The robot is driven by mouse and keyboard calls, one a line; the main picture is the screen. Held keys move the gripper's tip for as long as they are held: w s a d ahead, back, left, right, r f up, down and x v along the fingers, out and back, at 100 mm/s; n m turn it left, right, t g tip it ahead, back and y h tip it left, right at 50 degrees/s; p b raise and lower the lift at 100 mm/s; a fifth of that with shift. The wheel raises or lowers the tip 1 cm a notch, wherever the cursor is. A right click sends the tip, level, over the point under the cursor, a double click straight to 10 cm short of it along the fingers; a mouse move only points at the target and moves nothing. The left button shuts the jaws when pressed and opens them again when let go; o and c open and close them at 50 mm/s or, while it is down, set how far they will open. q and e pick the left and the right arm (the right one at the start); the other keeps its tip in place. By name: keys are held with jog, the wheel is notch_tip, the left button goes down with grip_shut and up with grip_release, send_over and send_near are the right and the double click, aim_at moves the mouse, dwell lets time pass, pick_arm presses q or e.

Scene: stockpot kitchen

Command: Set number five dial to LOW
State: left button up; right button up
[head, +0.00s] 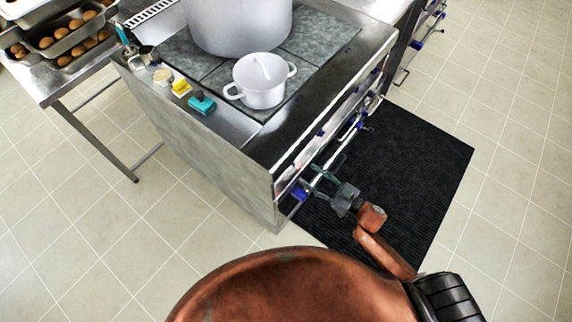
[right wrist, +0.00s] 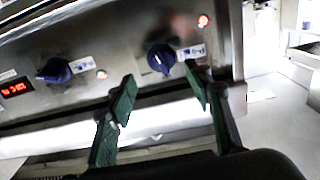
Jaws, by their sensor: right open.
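In the right wrist view a blue dial (right wrist: 160,59) sits on the stove's steel front panel, just beyond my fingertips, with a small label and a lit red lamp beside it. A second blue dial (right wrist: 54,71) is further left, near a red digital display. The dial numbers are too small to read. My right gripper (right wrist: 160,84) is open, its green fingers apart below and either side of the nearer dial; I cannot tell whether they touch it. In the head view my right gripper (head: 313,186) is at the stove's front corner, by a blue dial (head: 299,194). My left gripper is not in view.
The stove (head: 200,135) carries a large pot (head: 238,25) and a small white pot (head: 263,82). A rail (head: 345,135) runs along its front. A black mat (head: 420,160) lies on the floor before it. A table with trays (head: 60,85) stands at left.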

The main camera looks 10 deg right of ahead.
aim_at(295, 165)
jog(key=b+x, duration=0.1)
jog(key=x, duration=0.6)
jog(key=shift+w+a, duration=0.25)
jog(key=shift+w, duration=0.05)
jog(key=shift+r, duration=0.1)
jog(key=c, duration=1.2)
